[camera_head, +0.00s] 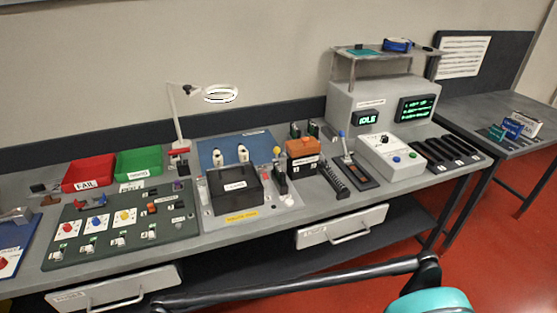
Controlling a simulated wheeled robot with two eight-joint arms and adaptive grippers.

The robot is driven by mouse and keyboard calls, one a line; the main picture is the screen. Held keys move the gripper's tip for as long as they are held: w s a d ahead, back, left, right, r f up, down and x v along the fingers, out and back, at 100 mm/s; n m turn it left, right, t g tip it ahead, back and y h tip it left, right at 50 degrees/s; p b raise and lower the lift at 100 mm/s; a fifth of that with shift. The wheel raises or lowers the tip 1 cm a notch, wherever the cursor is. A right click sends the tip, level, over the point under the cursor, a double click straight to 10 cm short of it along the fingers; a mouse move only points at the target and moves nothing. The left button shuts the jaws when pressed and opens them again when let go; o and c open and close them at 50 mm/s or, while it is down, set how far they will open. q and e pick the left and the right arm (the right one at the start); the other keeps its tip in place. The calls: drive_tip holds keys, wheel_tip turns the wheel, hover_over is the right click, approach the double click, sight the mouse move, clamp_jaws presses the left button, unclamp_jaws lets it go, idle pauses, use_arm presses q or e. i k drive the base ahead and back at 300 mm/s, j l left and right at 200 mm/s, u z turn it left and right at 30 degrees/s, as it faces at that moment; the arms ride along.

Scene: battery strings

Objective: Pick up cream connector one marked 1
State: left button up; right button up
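Two small cream upright pieces with dark marks, a left one (218,158) and a right one (243,153), stand side by side on the blue mat (262,142) at the back middle of the bench. They look like connectors, but any number on them is too small to read. Several small whitish pieces, one of them at the front left (86,251), sit along the front of the dark green board (62,257). I cannot tell whether one of those is a connector marked 1. Neither of my grippers is in view.
A black box (235,190) stands in front of the mat. An orange block (303,148), a white control box (390,157) and a grey console (385,97) stand to the right. Red (88,175) and green (138,164) bins are at left. A black bar (300,283) crosses the foreground.

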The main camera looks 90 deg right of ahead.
sight(243, 152)
drive_tip(key=z, duration=2.7)
